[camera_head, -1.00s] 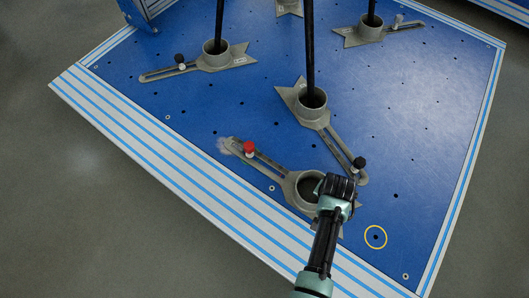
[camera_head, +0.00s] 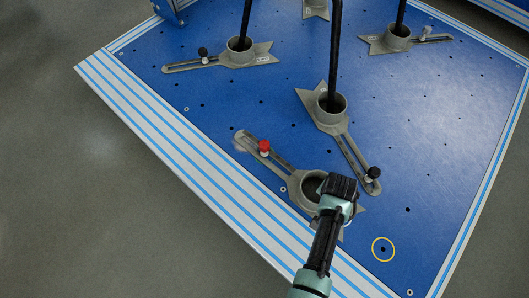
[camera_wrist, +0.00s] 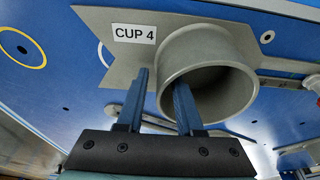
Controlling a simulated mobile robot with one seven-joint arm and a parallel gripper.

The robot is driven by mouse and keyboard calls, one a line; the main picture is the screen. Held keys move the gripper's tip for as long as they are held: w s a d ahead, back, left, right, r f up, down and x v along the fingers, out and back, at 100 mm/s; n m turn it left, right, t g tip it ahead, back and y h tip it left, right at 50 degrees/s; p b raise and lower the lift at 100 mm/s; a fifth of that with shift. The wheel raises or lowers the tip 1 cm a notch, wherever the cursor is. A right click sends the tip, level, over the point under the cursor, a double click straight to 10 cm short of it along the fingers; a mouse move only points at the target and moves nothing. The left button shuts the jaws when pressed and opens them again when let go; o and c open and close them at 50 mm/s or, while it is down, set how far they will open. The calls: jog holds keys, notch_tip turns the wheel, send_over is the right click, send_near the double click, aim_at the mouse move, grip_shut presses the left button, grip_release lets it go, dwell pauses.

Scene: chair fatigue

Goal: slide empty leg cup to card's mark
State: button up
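The empty leg cup (camera_head: 306,200) is a grey ring on a slotted foot with a red knob (camera_head: 265,148), near the blue platform's front edge. The wrist view shows the cup (camera_wrist: 243,80) with a "CUP 4" label (camera_wrist: 135,34) on its plate. My gripper (camera_head: 328,192) is over the cup. In the wrist view its fingers (camera_wrist: 160,95) stand apart, one inside the cup and one outside, with the cup wall between them. I see a gap beside the wall. A yellow ring (camera_head: 383,249) around a hole lies to the right; it also shows in the wrist view (camera_wrist: 22,47).
Other grey cups (camera_head: 330,108) (camera_head: 239,50) (camera_head: 397,38) hold black legs. The nearest one's slotted arm, with a black knob (camera_head: 373,174), reaches close to the empty cup. The blue platform (camera_head: 440,130) has several holes and a striped edge (camera_head: 180,155). A white ring (camera_wrist: 104,55) shows in the wrist view.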

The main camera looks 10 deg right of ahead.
jog(key=shift+r, duration=0.15)
dwell(0.3)
notch_tip(320, 180, up, 6)
jog(key=p, duration=0.6)
dwell(0.5)
